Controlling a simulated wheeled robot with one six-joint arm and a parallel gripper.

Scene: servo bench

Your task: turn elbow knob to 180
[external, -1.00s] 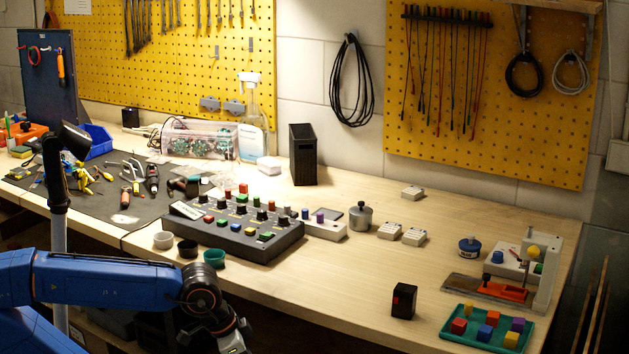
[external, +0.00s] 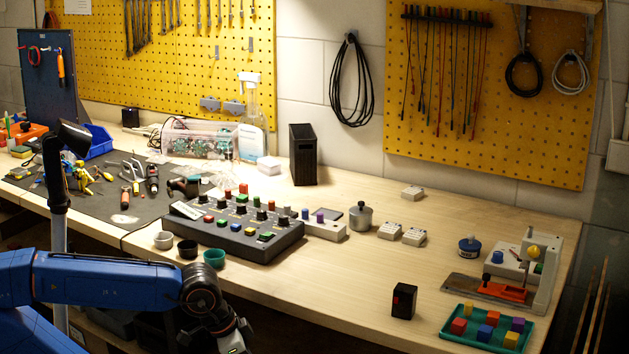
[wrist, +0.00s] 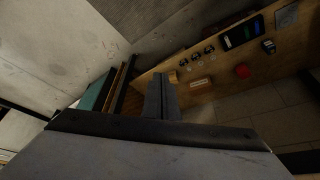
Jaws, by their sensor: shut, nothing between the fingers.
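A dark control box (external: 250,238) with several black knobs (external: 240,210) and red, green, yellow and blue buttons stands near the bench's front edge in the external view. Its labels are too small to read, so I cannot tell which knob is the elbow knob. My gripper (wrist: 160,97) is shut and empty in the wrist view, with its fingers side by side. In the external view my arm's end is low at the bottom, in front of the bench and apart from the box, and the fingers are cut off by the frame.
White, black and teal cups (external: 214,258) stand at the box's front left. A white block with small knobs (external: 327,229) and a metal pot (external: 361,217) stand to its right. A black box (external: 404,301) and a teal tray (external: 451,333) of blocks lie front right. The bench centre is clear.

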